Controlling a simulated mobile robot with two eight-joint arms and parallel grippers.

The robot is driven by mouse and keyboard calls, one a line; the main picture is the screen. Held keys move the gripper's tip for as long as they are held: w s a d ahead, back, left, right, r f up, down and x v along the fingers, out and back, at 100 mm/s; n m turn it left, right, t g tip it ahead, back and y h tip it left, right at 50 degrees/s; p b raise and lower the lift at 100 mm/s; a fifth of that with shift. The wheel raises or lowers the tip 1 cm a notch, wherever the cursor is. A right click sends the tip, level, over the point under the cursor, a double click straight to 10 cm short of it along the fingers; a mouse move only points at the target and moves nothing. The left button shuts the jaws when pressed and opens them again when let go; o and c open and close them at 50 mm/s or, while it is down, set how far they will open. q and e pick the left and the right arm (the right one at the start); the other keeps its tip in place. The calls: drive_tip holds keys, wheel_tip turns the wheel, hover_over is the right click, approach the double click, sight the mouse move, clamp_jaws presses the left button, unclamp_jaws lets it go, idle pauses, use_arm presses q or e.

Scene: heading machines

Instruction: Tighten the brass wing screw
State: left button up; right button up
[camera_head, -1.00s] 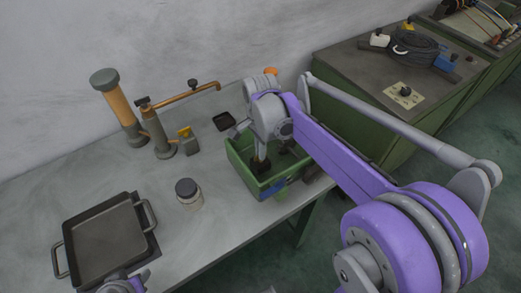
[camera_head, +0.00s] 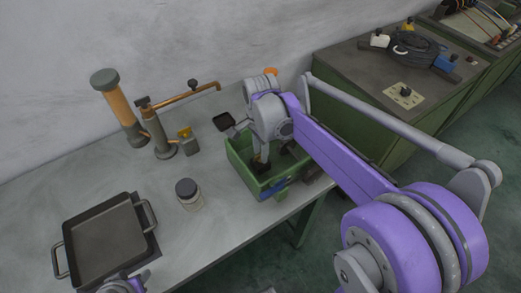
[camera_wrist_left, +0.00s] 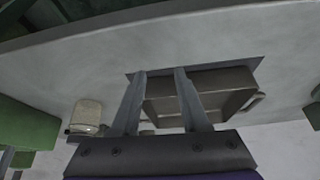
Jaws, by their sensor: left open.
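A small yellow, brass-like piece (camera_head: 185,132) sits on top of a small grey-green block (camera_head: 190,146) beside the copper pipe stand; it may be the wing screw, but it is too small to tell. My right gripper (camera_head: 261,166) points down into the green crate (camera_head: 240,172); its fingertips are dark and partly hidden, so I cannot tell their opening. My left gripper (camera_wrist_left: 161,73) is open and empty, its two fingers apart in front of the dark tray (camera_wrist_left: 235,80). In the head view only a bit of my left wrist shows at the bottom edge, beside the tray (camera_head: 72,246).
A lidded jar (camera_head: 190,197) stands mid-table. A stand with a copper pipe (camera_head: 185,92), an orange cylinder (camera_head: 120,110) and a small black dish (camera_head: 224,122) are at the back. The table between jar and tray is clear. A green cabinet (camera_head: 385,125) stands to the right.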

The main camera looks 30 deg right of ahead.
use_arm(q)
drive_tip(key=shift+w+r+p, duration=0.15)
drive_tip(key=shift+r+p, duration=0.2)
drive_tip(key=shift+r, duration=0.15)
use_arm(e)
wheel_tip(320, 180, up, 11)
drive_tip(key=shift+f, duration=0.1)
